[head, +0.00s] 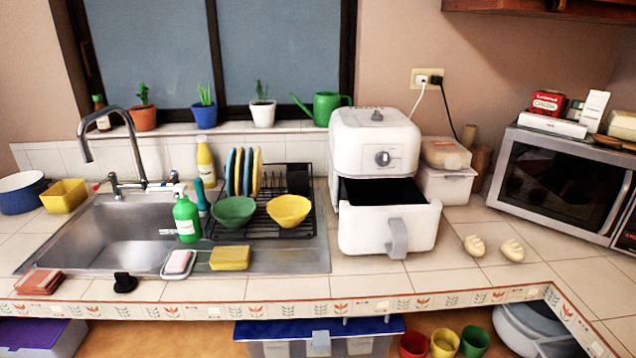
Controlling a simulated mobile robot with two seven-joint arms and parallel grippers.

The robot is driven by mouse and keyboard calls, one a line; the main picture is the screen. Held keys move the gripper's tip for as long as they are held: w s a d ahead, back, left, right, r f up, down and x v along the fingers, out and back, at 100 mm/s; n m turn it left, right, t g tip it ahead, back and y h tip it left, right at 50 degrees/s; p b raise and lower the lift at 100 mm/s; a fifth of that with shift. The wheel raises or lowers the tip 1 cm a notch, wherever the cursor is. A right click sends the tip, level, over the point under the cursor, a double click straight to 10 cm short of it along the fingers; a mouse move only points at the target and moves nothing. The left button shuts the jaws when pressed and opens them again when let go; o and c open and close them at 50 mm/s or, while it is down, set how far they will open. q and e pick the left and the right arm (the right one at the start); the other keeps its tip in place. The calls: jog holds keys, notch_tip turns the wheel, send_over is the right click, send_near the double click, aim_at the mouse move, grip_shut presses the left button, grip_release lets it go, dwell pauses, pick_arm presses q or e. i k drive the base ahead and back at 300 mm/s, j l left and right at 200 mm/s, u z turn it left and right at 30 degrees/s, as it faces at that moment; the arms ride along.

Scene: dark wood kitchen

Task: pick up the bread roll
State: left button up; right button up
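Two small pale bread rolls lie on the tiled counter to the right of the air fryer. The left bread roll (474,245) is nearer the fryer, and the right bread roll (512,250) lies beside it with a small gap. Both show light score marks on top. Neither of my grippers shows in the head view.
The white air fryer (378,140) has its drawer (372,230) pulled open toward the front edge, just left of the rolls. A microwave (562,180) stands behind and right. Lidded containers (446,182) stand behind. Counter in front and right of the rolls is clear.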

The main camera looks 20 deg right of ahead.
aim_at(473, 244)
jog(key=z, duration=1.45)
jog(key=i+l, duration=0.15)
jog(key=i+l+u, duration=0.25)
jog(key=i, duration=0.15)
jog(key=i+l+u, duration=0.3)
jog(key=i+j, duration=0.05)
jog(key=i, duration=0.05)
